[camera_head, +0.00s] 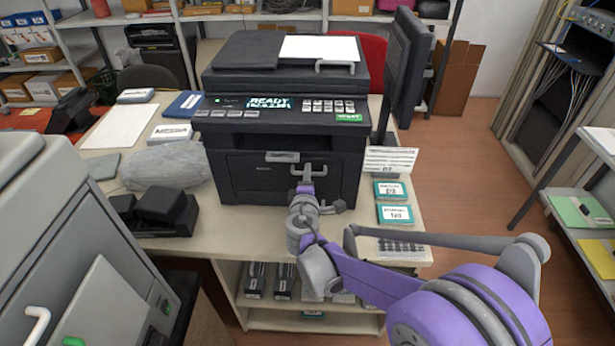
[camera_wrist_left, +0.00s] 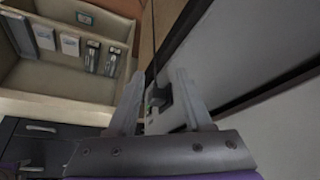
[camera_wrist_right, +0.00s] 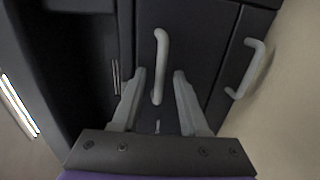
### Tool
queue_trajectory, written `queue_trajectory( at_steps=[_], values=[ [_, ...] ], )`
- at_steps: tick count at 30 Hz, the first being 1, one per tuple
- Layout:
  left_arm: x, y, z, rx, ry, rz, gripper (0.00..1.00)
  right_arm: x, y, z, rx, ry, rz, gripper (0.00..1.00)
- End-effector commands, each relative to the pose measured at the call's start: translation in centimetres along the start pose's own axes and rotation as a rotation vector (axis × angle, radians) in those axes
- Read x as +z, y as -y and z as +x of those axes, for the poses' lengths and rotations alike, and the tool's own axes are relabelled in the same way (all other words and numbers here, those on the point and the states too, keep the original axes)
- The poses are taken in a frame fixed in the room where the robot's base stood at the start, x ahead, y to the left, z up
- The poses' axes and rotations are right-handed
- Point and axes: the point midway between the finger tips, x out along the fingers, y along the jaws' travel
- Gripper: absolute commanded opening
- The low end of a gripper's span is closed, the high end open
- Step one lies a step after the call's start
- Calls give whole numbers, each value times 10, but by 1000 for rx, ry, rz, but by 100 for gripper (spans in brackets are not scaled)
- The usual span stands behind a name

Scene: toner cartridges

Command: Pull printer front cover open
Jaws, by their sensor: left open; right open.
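The black printer (camera_head: 290,120) stands on the table with its front cover (camera_head: 250,175) upright and closed against the body. A light grey bar handle (camera_head: 310,170) sticks out from the printer's front. My right gripper (camera_head: 306,186) is right in front of it. In the right wrist view, my open right gripper (camera_wrist_right: 159,73) has a grey handle (camera_wrist_right: 160,60) between its fingers, with gaps on both sides. My left gripper (camera_wrist_left: 157,80) is open in the left wrist view, beside a pale panel, with a small dark part between its fingers. It is outside the head view.
A second grey handle (camera_wrist_right: 249,68) shows at right in the right wrist view. Teal-and-white boxes (camera_head: 394,213) lie right of the printer. A crumpled clear bag (camera_head: 165,166) and a black device (camera_head: 155,210) are on its left. A grey machine (camera_head: 75,240) fills the lower left.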

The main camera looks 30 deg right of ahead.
Motion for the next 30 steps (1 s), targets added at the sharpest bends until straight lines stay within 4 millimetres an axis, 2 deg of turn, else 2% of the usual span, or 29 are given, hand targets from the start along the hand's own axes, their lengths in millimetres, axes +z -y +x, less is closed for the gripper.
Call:
queue_trajectory(
  at_steps=[11,18,30],
  values=[
    [0,0,0,0,0,0,50,0,0,6,0,0,1,42],
    [0,0,0,0,0,0,50,0,0,5,0,0,1,0],
    [0,0,0,0,0,0,50,0,0,5,0,0,1,0]
  ],
)
